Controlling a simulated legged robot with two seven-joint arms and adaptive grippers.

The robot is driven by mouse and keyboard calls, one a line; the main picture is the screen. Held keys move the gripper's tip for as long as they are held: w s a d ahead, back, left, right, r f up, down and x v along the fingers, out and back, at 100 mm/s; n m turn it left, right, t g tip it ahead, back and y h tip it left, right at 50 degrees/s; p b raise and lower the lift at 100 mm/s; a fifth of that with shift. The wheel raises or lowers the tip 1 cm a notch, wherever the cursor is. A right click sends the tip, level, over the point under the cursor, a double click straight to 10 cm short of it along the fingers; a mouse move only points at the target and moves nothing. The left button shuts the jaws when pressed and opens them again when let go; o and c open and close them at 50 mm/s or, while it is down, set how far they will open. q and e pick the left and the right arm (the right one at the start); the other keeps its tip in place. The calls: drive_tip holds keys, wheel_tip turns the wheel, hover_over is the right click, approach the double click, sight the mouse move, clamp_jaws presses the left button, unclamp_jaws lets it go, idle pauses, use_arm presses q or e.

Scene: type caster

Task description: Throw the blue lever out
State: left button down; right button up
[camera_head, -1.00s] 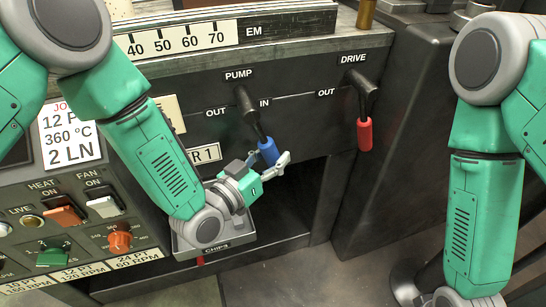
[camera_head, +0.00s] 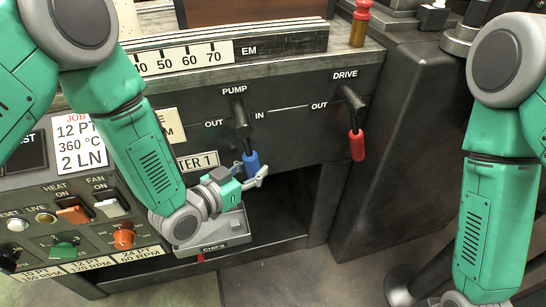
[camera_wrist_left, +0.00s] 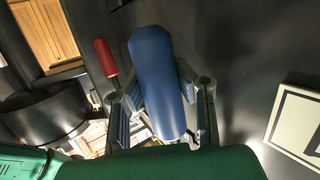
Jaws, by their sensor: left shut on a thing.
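The blue lever (camera_head: 251,163) hangs from the PUMP pivot on the dark front panel, its blue handle low and tilted slightly to the right. The OUT label is left of the pivot and the IN label right. My left gripper (camera_head: 252,178) is shut on the blue handle. In the left wrist view the blue handle (camera_wrist_left: 157,75) stands between the two finger pads of my left gripper (camera_wrist_left: 163,105). My right arm shows at the right, but its gripper is out of the frame.
The red DRIVE lever (camera_head: 357,145) hangs to the right of the blue one. Below the panel is a dark opening (camera_head: 283,205) beside the grey CHIPS tray (camera_head: 212,243). Switches and knobs (camera_head: 75,210) lie at the left.

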use_arm(q)
drive_tip(key=s+a+m+g+y+p, duration=0.2)
drive_tip(key=a+y+p, duration=0.1)
drive_tip(key=a+p, duration=0.3)
drive_tip(key=shift+r+y+p, duration=0.3)
drive_tip(key=shift+p, duration=0.3)
drive_tip(key=shift+a, duration=0.15)
drive_tip(key=c, duration=1.5)
unclamp_jaws()
drive_tip(key=shift+s+a, duration=0.1)
drive_tip(key=shift+a, duration=0.05)
drive_tip(key=v, duration=1.2)
